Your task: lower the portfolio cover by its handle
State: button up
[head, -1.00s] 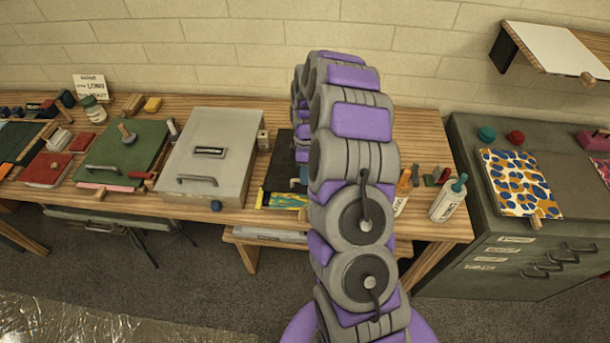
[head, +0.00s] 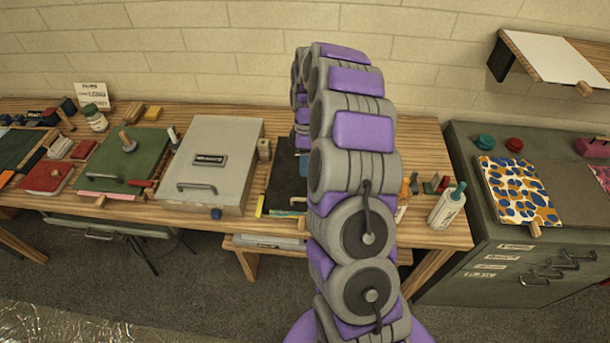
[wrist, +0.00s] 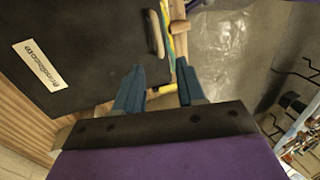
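The portfolio's dark cover (head: 284,186) lies over the portfolio on the table, partly hidden behind my arm in the head view. A thin yellow strip shows along its left edge. In the wrist view the dark cover (wrist: 85,45) fills the upper left, with a pale label (wrist: 39,64). Its pale bar handle (wrist: 156,34) is near the cover's edge, just past my fingertips. My gripper (wrist: 161,68) has its two blue fingers apart with nothing between them. In the head view the gripper is mostly hidden by my arm.
A grey lidded box (head: 222,143) stands left of the portfolio, with a green lidded case (head: 117,160) beyond it. A white bottle (head: 446,208) stands on the table's right end. A grey cabinet (head: 478,238) is at right.

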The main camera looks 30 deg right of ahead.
jog(key=v, duration=1)
jog(key=shift+p, duration=0.4)
jog(key=shift+w+r, duration=0.1)
jog(key=shift+r, duration=0.05)
jog(key=s+a+r+m+b, duration=0.2)
jog(key=s+a+r+m, duration=0.35)
jog(key=s+a, duration=0.85)
jog(key=s+a+f+m+h, duration=0.1)
jog(key=s+a+m, duration=0.1)
jog(key=s, duration=0.9)
jog(key=s+a+f+m+b, duration=0.1)
jog(key=s+a+f+m, duration=0.1)
jog(key=s, duration=1)
jog(key=shift+s+m+t+h+b, duration=0.3)
jog(key=shift+m+t+h, duration=0.1)
jog(key=shift+m, duration=0.45)
